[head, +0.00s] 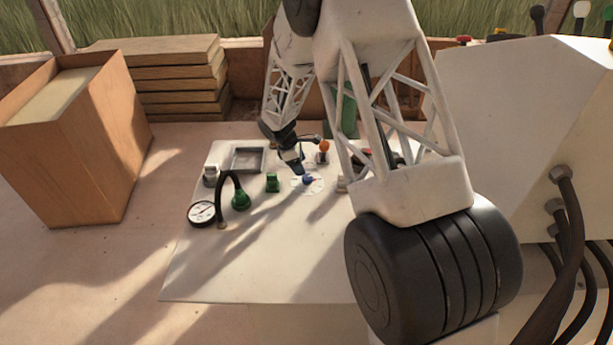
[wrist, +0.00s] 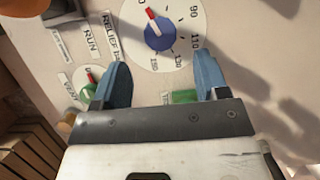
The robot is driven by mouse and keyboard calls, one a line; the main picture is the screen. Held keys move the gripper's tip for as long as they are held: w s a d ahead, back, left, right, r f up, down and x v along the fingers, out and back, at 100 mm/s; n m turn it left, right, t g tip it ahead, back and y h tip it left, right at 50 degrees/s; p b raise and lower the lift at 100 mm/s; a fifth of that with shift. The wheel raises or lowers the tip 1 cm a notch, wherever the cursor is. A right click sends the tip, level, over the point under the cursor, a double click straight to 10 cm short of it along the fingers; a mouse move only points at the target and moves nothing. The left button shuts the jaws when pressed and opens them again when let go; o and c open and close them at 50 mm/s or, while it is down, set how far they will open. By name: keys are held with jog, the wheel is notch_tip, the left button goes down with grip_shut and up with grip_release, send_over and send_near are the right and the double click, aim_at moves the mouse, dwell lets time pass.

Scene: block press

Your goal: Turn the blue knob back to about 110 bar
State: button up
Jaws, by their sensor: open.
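The blue knob (wrist: 160,36) sits on a round white dial (wrist: 137,50) with printed numbers; 90, 110 and 130 run down its right side in the wrist view. The knob's red pointer points up and slightly left, away from the 110 mark. The knob also shows small in the head view (head: 308,180), just below my gripper (head: 298,168). In the wrist view my gripper (wrist: 160,76) has its two blue fingers spread wide with nothing between the tips. The knob lies beyond the fingertips, apart from them. The pressure gauge (head: 202,212) is too small to read.
A grey tray (head: 247,160) lies at the back left. The panel's front is clear.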

aim_at(307, 177)
jog(key=shift+x, duration=3.25)
jog(key=shift+d, duration=0.1)
jog(key=shift+c, duration=0.5)
jog(key=c, duration=0.8)
